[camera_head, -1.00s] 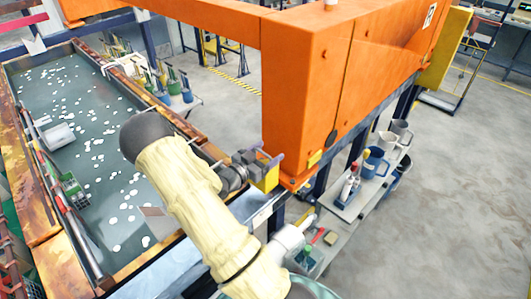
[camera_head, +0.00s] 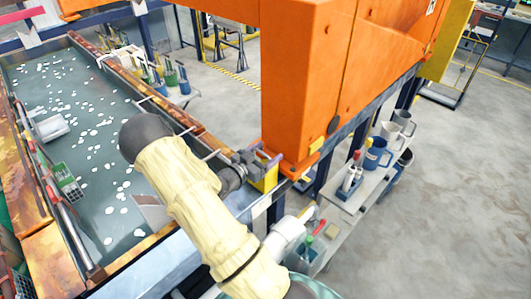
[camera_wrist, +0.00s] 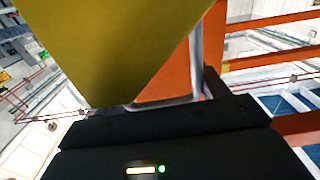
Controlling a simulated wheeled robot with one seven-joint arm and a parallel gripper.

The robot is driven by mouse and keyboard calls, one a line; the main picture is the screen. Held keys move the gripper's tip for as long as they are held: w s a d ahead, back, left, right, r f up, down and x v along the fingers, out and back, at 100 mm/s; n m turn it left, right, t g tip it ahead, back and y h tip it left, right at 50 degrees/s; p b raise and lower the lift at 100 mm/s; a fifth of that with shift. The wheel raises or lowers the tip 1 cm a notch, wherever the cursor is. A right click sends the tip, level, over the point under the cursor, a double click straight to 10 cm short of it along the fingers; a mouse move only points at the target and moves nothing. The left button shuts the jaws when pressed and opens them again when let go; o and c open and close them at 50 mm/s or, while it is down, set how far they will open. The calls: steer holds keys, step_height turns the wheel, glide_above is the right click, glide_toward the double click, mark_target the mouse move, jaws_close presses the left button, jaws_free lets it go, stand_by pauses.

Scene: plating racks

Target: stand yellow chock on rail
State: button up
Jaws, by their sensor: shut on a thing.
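The yellow chock (camera_head: 267,179) is held in my gripper (camera_head: 262,160), whose dark body and purplish fingers show at its left and top in the head view. It hangs just left of the orange column's foot; I cannot tell whether they touch. In the wrist view the chock (camera_wrist: 110,45) fills the upper left and middle, above the black gripper body (camera_wrist: 165,140), and hides much behind it. A grey-blue rail (camera_head: 350,128) runs under the orange housing, up to the right. The fingertips are hidden in the wrist view.
The orange housing (camera_head: 310,75) stands close beside my gripper. A rusty-edged tank (camera_head: 195,130) lies left. A shelf (camera_head: 365,180) with mugs (camera_head: 377,153) and tools is at the right, below the rail. Open floor (camera_head: 470,190) lies farther right.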

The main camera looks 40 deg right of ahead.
steer(key=shift+f, duration=0.5)
steer(key=o, duration=1.9)
steer(key=a+b, duration=0.2)
steer(key=a, duration=0.3)
steer(key=s+a+b, duration=0.1)
steer(key=a+b, duration=0.1)
steer(key=a, duration=0.4)
steer(key=a+b, duration=0.2)
steer(key=a, duration=0.4)
steer(key=shift+s+a, duration=0.15)
steer(key=shift+a, duration=0.05)
